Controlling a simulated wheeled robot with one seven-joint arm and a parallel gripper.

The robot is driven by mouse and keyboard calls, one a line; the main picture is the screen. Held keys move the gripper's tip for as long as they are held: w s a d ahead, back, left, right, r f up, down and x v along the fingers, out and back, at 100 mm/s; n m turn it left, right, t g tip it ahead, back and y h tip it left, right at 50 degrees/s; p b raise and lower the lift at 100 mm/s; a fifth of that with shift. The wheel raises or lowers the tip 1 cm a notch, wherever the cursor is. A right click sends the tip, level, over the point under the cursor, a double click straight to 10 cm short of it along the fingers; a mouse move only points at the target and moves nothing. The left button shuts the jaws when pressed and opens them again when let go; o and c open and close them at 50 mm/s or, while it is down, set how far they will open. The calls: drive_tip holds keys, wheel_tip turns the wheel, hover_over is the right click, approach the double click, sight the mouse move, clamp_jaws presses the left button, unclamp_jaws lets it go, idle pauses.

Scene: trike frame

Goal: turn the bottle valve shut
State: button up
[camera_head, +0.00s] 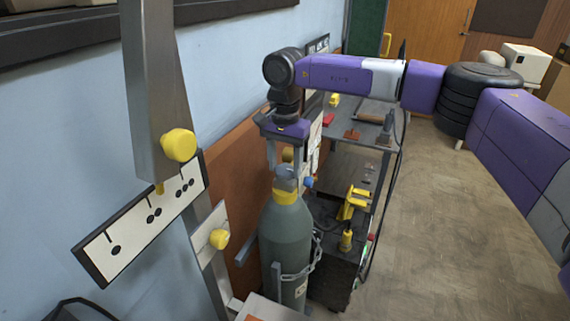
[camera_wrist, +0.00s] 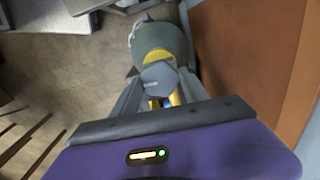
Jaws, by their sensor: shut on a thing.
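The gas bottle (camera_head: 285,235) is grey-green with a yellow collar and stands upright near the wall, with a chain around it. It also shows in the wrist view (camera_wrist: 176,38), below my gripper. The bottle valve (camera_wrist: 158,77) is a grey knob with a pale mark on top, and it shows at the bottle's top in the head view (camera_head: 286,173). My gripper (camera_head: 285,168) points down over the bottle. In the wrist view its fingers (camera_wrist: 157,95) stand on both sides of the valve and are shut on it. The finger contact is partly hidden.
A shelf cart (camera_head: 355,135) with tools and a yellow clamp (camera_head: 352,203) stands right of the bottle. A metal post (camera_head: 157,90) with a yellow knob (camera_head: 179,145) is at the near left. Stacked tyres (camera_head: 470,95) stand behind on the right. The floor (camera_head: 430,220) on the right is clear.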

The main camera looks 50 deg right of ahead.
drive_tip(key=m+p, duration=0.1)
drive_tip(key=m, duration=0.3)
drive_tip(key=shift+r+m, duration=0.1)
drive_tip(key=shift+m, duration=0.2)
drive_tip(key=m, duration=0.4)
drive_tip(key=shift+p, duration=0.35)
drive_tip(key=m, duration=0.5)
drive_tip(key=shift+p, duration=0.4)
drive_tip(key=m, duration=0.4)
drive_tip(key=shift+m+p, duration=0.3)
drive_tip(key=m, duration=0.4)
drive_tip(key=shift+p, duration=0.3)
drive_tip(key=m, duration=0.5)
drive_tip(key=m+p, duration=0.1)
drive_tip(key=m, duration=0.3)
drive_tip(key=shift+m, duration=2.1)
